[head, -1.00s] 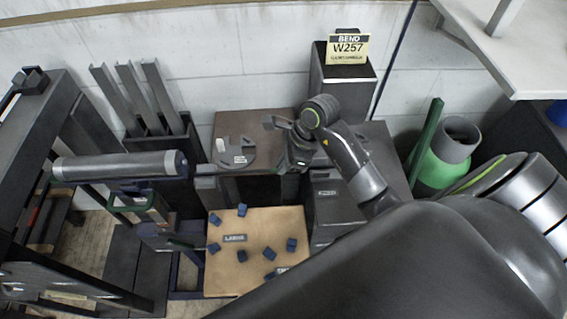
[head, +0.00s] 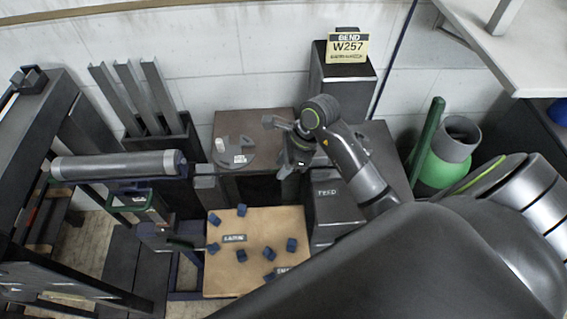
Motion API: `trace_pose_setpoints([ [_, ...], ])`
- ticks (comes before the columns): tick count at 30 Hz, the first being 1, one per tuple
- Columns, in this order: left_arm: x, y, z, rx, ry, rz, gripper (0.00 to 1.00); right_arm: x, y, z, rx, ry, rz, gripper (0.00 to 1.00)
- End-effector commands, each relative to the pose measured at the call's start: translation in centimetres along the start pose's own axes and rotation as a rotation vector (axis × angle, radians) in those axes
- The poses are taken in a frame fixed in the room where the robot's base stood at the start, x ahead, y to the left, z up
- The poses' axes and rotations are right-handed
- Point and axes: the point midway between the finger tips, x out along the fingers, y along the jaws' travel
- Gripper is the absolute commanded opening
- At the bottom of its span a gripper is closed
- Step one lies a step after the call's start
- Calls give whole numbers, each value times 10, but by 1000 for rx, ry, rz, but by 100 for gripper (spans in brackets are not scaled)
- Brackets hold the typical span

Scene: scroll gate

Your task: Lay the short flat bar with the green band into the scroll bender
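The grey round fixture with a raised block, which looks like the scroll bender (head: 235,152), sits on a brown-topped stand left of my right gripper. My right gripper (head: 284,160) hangs over the right edge of that stand, apart from the round fixture. Its fingertips are small and dark here, so I cannot tell whether they are open or hold something. I cannot make out the short flat bar with the green band. My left gripper is not in view.
A tan board (head: 255,262) with several dark blue blocks lies in front of the stand. A grey roller (head: 115,166) is at left, with upright bars (head: 140,98) behind.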

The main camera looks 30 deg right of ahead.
Motion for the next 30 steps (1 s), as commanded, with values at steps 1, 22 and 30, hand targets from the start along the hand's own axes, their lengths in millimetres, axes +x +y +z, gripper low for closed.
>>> trace_pose_setpoints([
  [1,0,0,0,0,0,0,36,0,0,0,0,0,0,30],
  [22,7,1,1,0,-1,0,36,-73,-2,-1,-4,4,-6,30],
  [30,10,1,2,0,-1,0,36,-120,-1,-1,-3,5,-6,30],
])
